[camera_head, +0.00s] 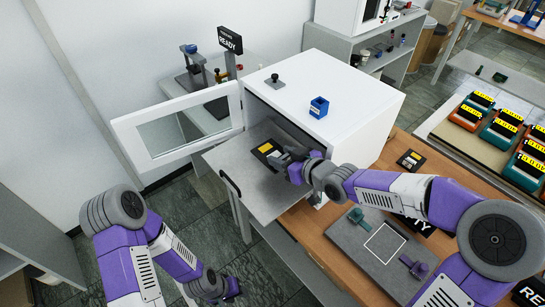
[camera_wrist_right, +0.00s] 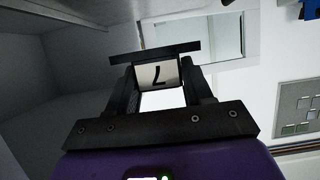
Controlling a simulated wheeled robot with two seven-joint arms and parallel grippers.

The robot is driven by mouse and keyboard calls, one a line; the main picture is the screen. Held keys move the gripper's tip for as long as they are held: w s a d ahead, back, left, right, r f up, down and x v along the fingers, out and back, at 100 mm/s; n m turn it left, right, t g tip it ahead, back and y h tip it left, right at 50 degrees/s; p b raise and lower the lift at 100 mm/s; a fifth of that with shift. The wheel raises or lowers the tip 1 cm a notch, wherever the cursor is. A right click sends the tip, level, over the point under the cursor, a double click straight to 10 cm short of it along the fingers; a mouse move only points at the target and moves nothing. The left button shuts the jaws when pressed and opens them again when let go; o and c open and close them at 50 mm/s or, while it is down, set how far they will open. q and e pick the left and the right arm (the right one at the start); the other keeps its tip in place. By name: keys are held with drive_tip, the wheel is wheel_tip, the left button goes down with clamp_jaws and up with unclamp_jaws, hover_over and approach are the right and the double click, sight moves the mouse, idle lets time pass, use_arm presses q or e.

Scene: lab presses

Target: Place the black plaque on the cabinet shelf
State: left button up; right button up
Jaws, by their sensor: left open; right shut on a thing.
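The black plaque (camera_head: 264,149), with a yellow label, is at my right gripper (camera_head: 288,163), over the grey pulled-out shelf (camera_head: 226,165) of the white cabinet (camera_head: 350,100). My right gripper is shut on it. I cannot tell whether the plaque touches the shelf. In the right wrist view a dark bar, likely the plaque's edge (camera_wrist_right: 155,52), spans the fingertips (camera_wrist_right: 165,85); a pale patch with a black mark shows between the fingers. The cabinet door (camera_head: 180,125) stands open to the left. My left gripper (camera_head: 222,290) is open and empty, low at the bottom, partly cut off.
A blue block (camera_head: 319,107) and a black knob (camera_head: 275,80) sit on the cabinet top. A grey mat (camera_head: 350,245) with a white outlined square lies on the wooden table. Another black plaque (camera_head: 410,159) lies right of the cabinet.

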sight(282, 185)
drive_tip(key=f, duration=0.1)
drive_tip(key=f+b, duration=0.1)
drive_tip(key=f, duration=0.1)
drive_tip(key=shift+s+f, duration=0.1)
drive_tip(key=shift+s, duration=0.3)
drive_tip(key=shift+w+f+b, duration=0.1)
drive_tip(key=shift+f+b, duration=1)
drive_tip(key=shift+f, duration=1.7)
drive_tip(key=shift+f, duration=0.15)
drive_tip(key=o, duration=1.1)
